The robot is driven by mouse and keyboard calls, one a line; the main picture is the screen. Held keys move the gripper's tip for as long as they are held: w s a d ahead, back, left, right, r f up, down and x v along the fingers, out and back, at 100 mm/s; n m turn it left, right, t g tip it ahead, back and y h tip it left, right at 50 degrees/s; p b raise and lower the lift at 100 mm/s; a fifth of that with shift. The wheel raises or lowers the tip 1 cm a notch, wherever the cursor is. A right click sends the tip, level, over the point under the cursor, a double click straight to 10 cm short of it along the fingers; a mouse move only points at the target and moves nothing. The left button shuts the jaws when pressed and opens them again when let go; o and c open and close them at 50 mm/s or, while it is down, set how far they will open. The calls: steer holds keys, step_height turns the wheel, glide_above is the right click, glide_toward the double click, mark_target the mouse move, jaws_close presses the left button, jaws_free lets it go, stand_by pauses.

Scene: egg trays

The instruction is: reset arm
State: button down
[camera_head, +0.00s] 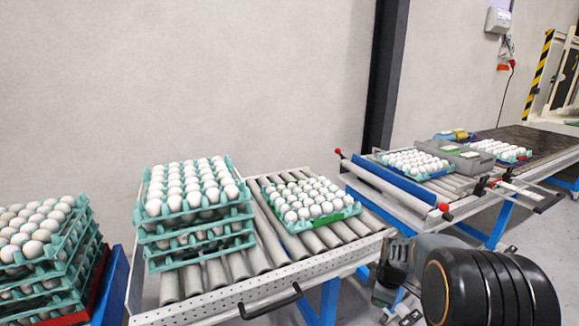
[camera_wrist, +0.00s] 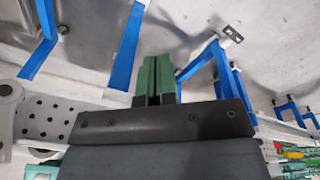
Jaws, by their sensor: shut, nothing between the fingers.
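My gripper shows in the wrist view (camera_wrist: 157,76), its two green fingers side by side and closed with nothing between them. In the head view my arm is folded at the lower right, in front of the conveyor and apart from the eggs; the fingertips are not clear there. A stack of teal trays (camera_head: 200,236) full of white eggs stands on the near roller conveyor (camera_head: 215,277). A single green tray of eggs (camera_head: 320,222) lies to its right on the rollers.
More stacked egg trays (camera_head: 85,262) stand at the far left. A second conveyor (camera_head: 395,195) at the right carries trays of eggs and a grey machine (camera_head: 460,155). Blue legs (camera_wrist: 127,45) and a perforated side rail (camera_wrist: 50,118) show near my gripper in the wrist view.

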steer(key=s+a+r+m+t+p, duration=0.1)
steer(key=s+r+m+p, duration=0.3)
steer(key=r, duration=0.5)
steer(key=s+a+r+m+p, duration=0.4)
steer(key=s+r+p, duration=0.2)
steer(key=r, duration=0.4)
steer(key=s+a+r+m+t+p, duration=0.1)
steer(key=s+a+r+m+p, duration=0.2)
steer(key=s+r, duration=0.4)
step_height(320, 180, up, 4)
steer(key=shift+a+f+m+t+h+p, duration=0.3)
steer(key=shift+m+p, duration=0.5)
steer(key=shift+p, duration=0.3)
